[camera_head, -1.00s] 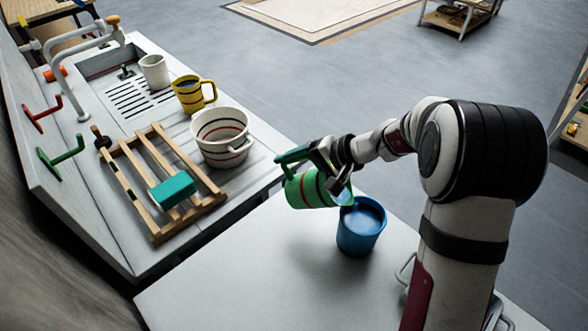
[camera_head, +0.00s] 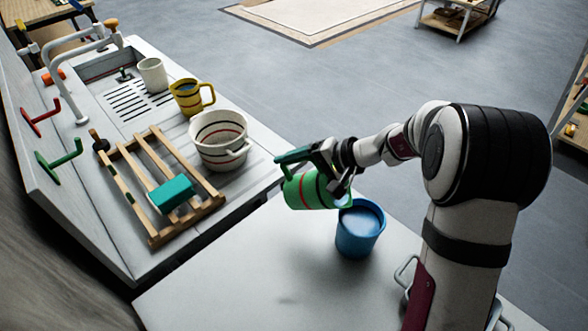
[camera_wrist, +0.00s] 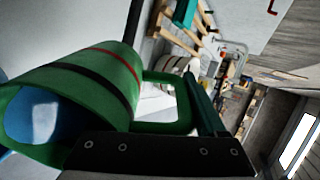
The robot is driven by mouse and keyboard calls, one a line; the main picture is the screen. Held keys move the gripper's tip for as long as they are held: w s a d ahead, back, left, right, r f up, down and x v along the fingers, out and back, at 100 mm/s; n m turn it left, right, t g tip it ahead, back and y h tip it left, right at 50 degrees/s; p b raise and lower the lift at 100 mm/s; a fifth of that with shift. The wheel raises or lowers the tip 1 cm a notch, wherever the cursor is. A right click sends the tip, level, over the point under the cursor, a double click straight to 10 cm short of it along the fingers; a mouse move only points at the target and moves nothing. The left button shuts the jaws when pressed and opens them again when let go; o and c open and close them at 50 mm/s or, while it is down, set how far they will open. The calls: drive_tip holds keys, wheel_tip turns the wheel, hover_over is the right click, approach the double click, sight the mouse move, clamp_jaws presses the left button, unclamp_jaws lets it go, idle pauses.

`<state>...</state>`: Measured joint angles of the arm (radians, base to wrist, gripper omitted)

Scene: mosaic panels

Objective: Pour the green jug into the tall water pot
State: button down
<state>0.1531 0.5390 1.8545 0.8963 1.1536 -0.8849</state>
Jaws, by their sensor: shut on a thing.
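The green jug (camera_head: 306,191) has a red and a black band. It is tilted on its side, its mouth toward the blue pot (camera_head: 357,236), which stands on the near table with bluish liquid inside. My gripper (camera_head: 318,164) is shut on the green jug and holds it above the table, just left of the pot's rim. In the wrist view the jug (camera_wrist: 80,90) shows its mouth to the lower left with blue inside, and its handle beside a finger. I cannot tell whether liquid is flowing.
On the sink counter at left stand a white striped pot (camera_head: 219,140), a yellow jug (camera_head: 187,97) and a white mug (camera_head: 152,75). A wooden rack (camera_head: 158,190) holds a teal sponge (camera_head: 172,194). The near table's front left (camera_head: 220,290) is clear.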

drive_tip(key=a+f+g+h, duration=0.1)
drive_tip(key=f+h, duration=0.2)
drive_tip(key=f, duration=0.1)
drive_tip(key=w+a+f+g+h, duration=0.1)
drive_tip(key=a+f+h, duration=0.1)
drive_tip(key=f, duration=0.1)
drive_tip(key=w+a+f+g+h, duration=0.1)
drive_tip(key=a+f+h, duration=0.1)
drive_tip(key=f+h, duration=0.1)
drive_tip(key=shift+a+f+h, duration=0.15)
drive_tip(key=shift+f+h, duration=0.15)
drive_tip(key=shift+f, duration=0.5)
drive_tip(key=shift+w+a+f+g+h, duration=0.15)
drive_tip(key=shift+f+g+h, duration=0.35)
drive_tip(key=shift+f+h, duration=0.3)
drive_tip(key=shift+r, duration=0.1)
wheel_tip(320, 180, up, 4)
drive_tip(key=shift+f, duration=0.1)
idle(0.5)
